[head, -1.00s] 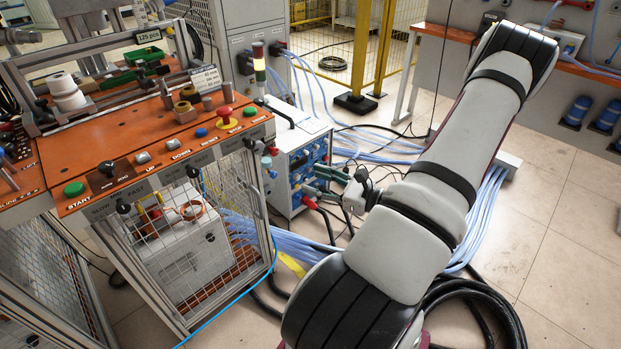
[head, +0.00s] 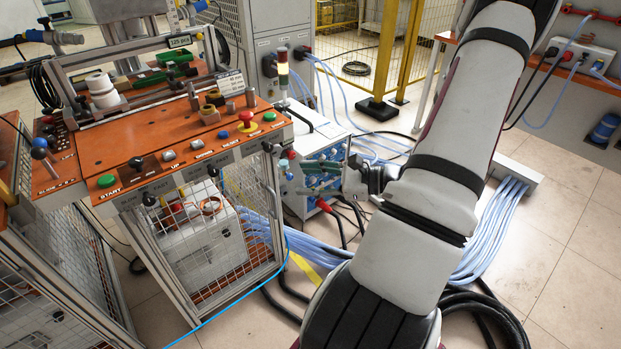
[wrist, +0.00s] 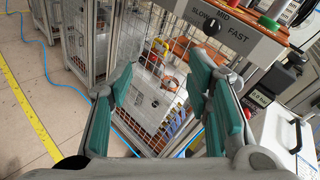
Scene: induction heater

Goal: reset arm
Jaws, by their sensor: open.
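My gripper shows in the wrist view (wrist: 160,92) with its two green-padded fingers spread wide and nothing between them. Beyond the fingers is the mesh front of the control bench. In the head view my gripper (head: 325,175) is small and partly hidden, just in front of the white and blue unit (head: 318,125) and right of the bench. My arm reaches across the right half of the head view. I cannot tell there whether the gripper touches the unit.
The orange-topped control bench (head: 122,160) with a green start button (head: 106,181) and a red stop button (head: 246,117) stands at left. Blue cables (head: 490,225) and black hoses (head: 485,305) lie on the floor. A yellow post (head: 396,50) stands behind.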

